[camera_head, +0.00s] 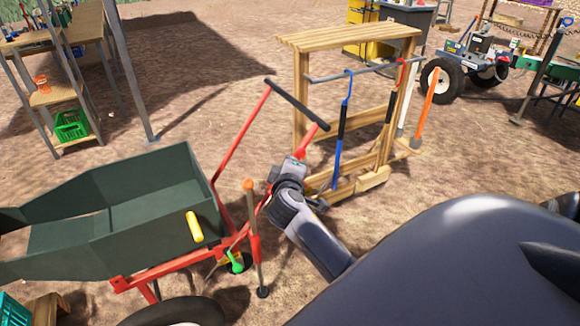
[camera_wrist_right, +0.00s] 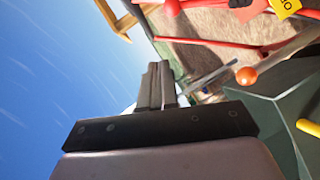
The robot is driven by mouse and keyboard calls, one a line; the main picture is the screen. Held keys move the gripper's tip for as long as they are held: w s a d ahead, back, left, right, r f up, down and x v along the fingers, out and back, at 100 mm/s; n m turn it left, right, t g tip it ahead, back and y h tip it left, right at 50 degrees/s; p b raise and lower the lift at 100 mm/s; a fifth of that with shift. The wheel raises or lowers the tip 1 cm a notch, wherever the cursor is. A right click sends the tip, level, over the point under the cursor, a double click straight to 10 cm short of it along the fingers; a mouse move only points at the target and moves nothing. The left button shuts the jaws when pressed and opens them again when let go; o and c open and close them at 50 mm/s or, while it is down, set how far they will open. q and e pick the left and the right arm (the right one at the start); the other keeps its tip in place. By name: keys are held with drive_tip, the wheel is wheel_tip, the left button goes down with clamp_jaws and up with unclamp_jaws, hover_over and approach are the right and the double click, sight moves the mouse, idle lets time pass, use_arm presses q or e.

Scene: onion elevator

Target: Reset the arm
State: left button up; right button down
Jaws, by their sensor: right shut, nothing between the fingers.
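My right arm reaches in from the lower right of the head view and ends near the middle. Its hand (camera_head: 293,168) is beside the red wheelbarrow handle and in front of the wooden rack; whether it touches the handle I cannot tell. In the right wrist view the right gripper's fingers (camera_wrist_right: 155,85) are pressed together with nothing between them. My left gripper is in neither view.
The wooden rack (camera_head: 300,95) holds long-handled tools. Bare ground lies behind the wheelbarrow.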

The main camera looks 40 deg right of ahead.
drive_tip(key=shift+s+a, duration=0.1)
idle(0.7)
drive_tip(key=s+a+f+y, duration=0.8)
drive_tip(key=s+a+f, duration=0.2)
drive_tip(key=a+f, duration=0.3)
drive_tip(key=s+a+f+m+y, duration=0.1)
drive_tip(key=s+a+f+y, duration=0.1)
drive_tip(key=s+a, duration=0.2)
drive_tip(key=s+a+f+m+y, duration=0.1)
drive_tip(key=s+a+f+y, duration=0.1)
drive_tip(key=s+a, duration=0.3)
drive_tip(key=s, duration=0.4)
drive_tip(key=shift+m+g+y, duration=0.3)
drive_tip(key=shift+m+y, duration=0.1)
